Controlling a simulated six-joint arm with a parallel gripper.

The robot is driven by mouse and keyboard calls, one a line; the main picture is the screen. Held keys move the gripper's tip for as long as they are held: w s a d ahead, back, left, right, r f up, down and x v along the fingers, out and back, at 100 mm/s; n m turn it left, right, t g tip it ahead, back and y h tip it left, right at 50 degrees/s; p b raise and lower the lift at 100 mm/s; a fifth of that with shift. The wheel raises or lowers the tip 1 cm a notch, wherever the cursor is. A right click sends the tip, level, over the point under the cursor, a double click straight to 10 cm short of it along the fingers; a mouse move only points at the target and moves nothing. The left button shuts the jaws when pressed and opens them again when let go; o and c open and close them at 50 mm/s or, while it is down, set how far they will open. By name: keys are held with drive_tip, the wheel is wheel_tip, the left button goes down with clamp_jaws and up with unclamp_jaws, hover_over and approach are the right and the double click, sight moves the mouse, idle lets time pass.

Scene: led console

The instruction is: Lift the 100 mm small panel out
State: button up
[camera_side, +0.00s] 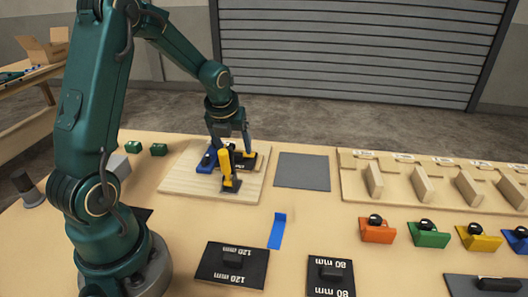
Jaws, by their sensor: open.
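My gripper (230,143) is open and points down, low over a pale wooden board (180,183). A dark piece (262,161) shows on the board beside and below the gripper. It may be the 100 mm small panel, but it is mostly hidden and I can read no 100 mm label. A yellow-handled part with a dark base (229,172) stands on the board in front of the gripper. A blue part (207,160) lies just left of it. I cannot tell whether the fingers touch anything.
Black panels marked 120 mm (213,272) and 80 mm (318,290) lie in front. A grey mat (302,172) is bare right of the board. A blue strip (277,231) lies on the table. Coloured handled blocks, such as the orange one (377,234), and a slotted wooden rack (352,187) stand right.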

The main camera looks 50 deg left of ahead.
sight(236, 154)
drive_tip(key=shift+x, duration=1.55)
clamp_jaws()
wheel_tip(236, 154, up, 14)
